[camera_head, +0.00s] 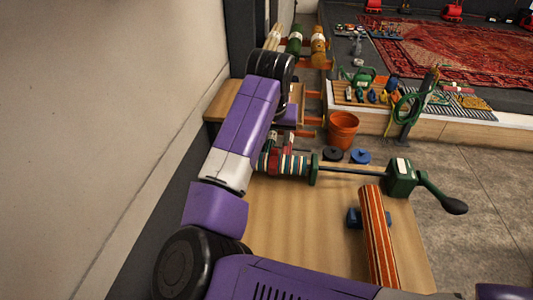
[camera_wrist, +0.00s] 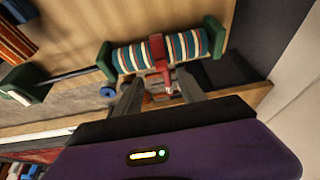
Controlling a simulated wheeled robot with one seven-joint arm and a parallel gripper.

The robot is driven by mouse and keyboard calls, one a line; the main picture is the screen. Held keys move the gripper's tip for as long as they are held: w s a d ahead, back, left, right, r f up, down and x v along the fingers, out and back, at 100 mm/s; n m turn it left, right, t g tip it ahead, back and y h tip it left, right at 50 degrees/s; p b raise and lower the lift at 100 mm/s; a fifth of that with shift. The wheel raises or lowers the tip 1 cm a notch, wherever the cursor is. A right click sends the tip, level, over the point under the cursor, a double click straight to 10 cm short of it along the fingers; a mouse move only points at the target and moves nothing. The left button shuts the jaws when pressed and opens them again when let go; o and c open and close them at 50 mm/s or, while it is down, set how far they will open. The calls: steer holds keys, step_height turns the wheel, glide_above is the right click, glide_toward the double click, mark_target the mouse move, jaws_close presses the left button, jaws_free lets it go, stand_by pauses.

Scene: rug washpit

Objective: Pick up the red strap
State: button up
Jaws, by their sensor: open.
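The red strap (camera_wrist: 157,52) wraps around a striped teal, white and orange roll (camera_wrist: 190,46) in the wrist view, and its end hangs toward me. My gripper (camera_wrist: 160,79) is open, with one finger on each side of the strap's hanging end. I cannot tell whether either finger touches the strap. In the head view, the roll (camera_head: 296,165) lies on a crank roller at the back of the wooden bench, partly hidden by my arm. A bit of red shows beside it, and my gripper's fingers are hard to make out there.
The roller has a green crank housing (camera_head: 401,178) with a black handle. An orange striped roll (camera_head: 377,235) lies on the bench (camera_head: 300,225). An orange bucket (camera_head: 342,128) and dark and blue discs (camera_head: 360,157) are behind. A wall stands close on the left.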

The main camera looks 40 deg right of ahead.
mark_target(275, 148)
steer(key=x, duration=0.3)
steer(key=p+x, duration=0.1)
steer(key=x, duration=0.2)
steer(key=shift+w+d+f, duration=0.15)
steer(key=shift+w+f, duration=0.1)
steer(key=shift+w, duration=0.05)
jaws_close()
